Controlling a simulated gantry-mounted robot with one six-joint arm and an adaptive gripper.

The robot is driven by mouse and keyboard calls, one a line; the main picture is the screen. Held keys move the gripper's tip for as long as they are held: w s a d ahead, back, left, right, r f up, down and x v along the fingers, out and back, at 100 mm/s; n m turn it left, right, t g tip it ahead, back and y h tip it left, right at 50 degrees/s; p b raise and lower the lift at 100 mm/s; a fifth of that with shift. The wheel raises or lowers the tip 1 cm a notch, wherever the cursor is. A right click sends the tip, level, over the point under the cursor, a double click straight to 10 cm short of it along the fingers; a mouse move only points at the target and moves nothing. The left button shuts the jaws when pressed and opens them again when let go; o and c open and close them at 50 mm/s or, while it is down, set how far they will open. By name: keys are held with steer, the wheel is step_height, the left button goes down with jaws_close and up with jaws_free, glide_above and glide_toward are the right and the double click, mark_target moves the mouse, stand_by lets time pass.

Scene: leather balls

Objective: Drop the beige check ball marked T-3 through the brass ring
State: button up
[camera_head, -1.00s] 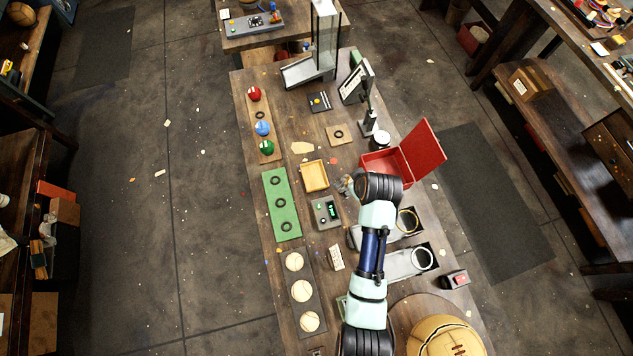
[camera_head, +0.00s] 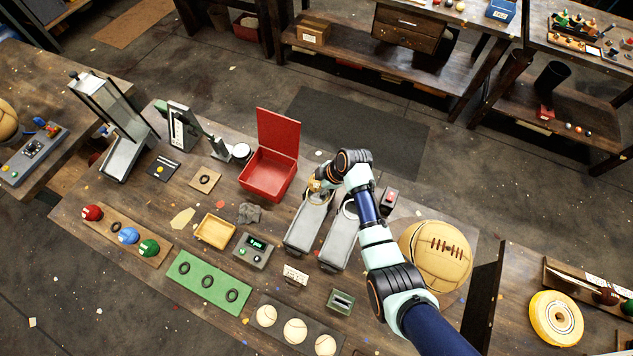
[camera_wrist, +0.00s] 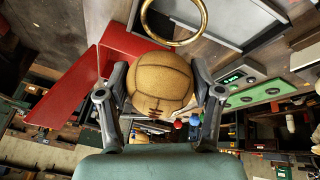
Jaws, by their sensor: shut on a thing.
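My gripper (camera_wrist: 160,98) is shut on a tan, seamed leather ball (camera_wrist: 160,78) with dark lacing low on its side. No T-3 mark is readable. In the head view my gripper (camera_head: 320,184) and the ball (camera_head: 313,185) are at the upper end of the left grey chute. The brass ring (camera_wrist: 176,44) shows just beyond the ball in the wrist view, its upper part cut off by the frame edge. In the head view the brass ring (camera_head: 318,200) is partly hidden by the gripper and ball. The ball appears outside the ring; its exact height is unclear.
A second chute with a silver ring (camera_head: 349,211) stands to the right, close to my arm. An open red box (camera_head: 268,174) is to the left. A grey rag (camera_head: 249,213), control box (camera_head: 253,250) and large laced ball (camera_head: 437,255) are also nearby.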

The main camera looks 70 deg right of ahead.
step_height(320, 180, down, 6)
steer(key=b, duration=0.4)
steer(key=shift+b, duration=0.4)
steer(key=o, duration=1.3)
steer(key=shift+a+f, duration=0.1)
steer(key=shift+r, duration=0.2)
step_height(320, 180, up, 9)
steer(key=p, duration=0.8)
steer(key=shift+f, duration=0.1)
